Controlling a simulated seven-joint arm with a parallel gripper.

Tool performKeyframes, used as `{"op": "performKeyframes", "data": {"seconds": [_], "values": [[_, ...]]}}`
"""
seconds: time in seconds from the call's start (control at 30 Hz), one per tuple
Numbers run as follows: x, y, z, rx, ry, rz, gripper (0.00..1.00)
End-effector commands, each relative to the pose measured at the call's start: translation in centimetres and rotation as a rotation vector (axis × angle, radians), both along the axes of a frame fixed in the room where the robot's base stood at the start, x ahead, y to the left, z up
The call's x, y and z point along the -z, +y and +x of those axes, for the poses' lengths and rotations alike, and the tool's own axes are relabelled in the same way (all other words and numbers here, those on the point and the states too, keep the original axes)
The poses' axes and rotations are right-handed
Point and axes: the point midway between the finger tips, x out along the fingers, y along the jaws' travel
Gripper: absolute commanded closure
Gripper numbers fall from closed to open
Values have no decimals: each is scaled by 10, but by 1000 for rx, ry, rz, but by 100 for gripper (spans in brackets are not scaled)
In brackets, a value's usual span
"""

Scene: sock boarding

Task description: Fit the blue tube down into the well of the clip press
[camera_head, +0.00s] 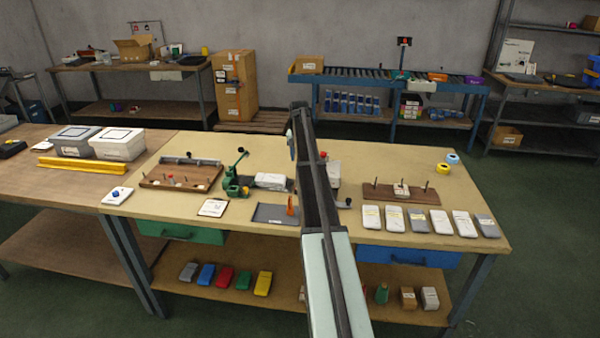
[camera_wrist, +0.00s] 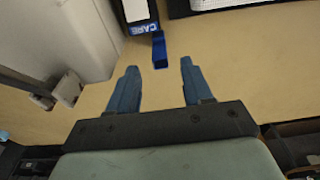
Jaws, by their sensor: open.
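A small dark blue piece, which looks like the blue tube (camera_wrist: 159,52), shows in the wrist view on the tan bench, touching or right beside the end of a dark block lettered CARE. My gripper (camera_wrist: 159,66) is open, with its two blue fingers apart and empty. The blue piece lies just beyond the fingertips, in line with the gap between them. A pale grey body (camera_wrist: 65,35) with a metal rod and knob stands at the left; I cannot tell whether it is the clip press. In the head view my arm hides the middle of the bench, and the well cannot be made out.
In the head view a green hand press (camera_head: 235,180) and a pegged wooden tray (camera_head: 180,178) stand left of my arm. A pegged board (camera_head: 400,193) and a row of pale packets (camera_head: 418,220) lie to the right.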

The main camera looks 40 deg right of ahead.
Motion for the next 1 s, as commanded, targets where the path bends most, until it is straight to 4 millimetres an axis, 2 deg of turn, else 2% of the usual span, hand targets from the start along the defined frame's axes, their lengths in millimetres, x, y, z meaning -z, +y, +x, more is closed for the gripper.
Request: {"op": "performKeyframes", "data": {"seconds": [0.1,0.37,0.7,1.0], "values": [[17,-2,1,0,0,0,50],[30,-2,2,0,0,0,50],[71,-4,5,0,0,0,50],[75,-5,5,0,-1,-1,52]]}}
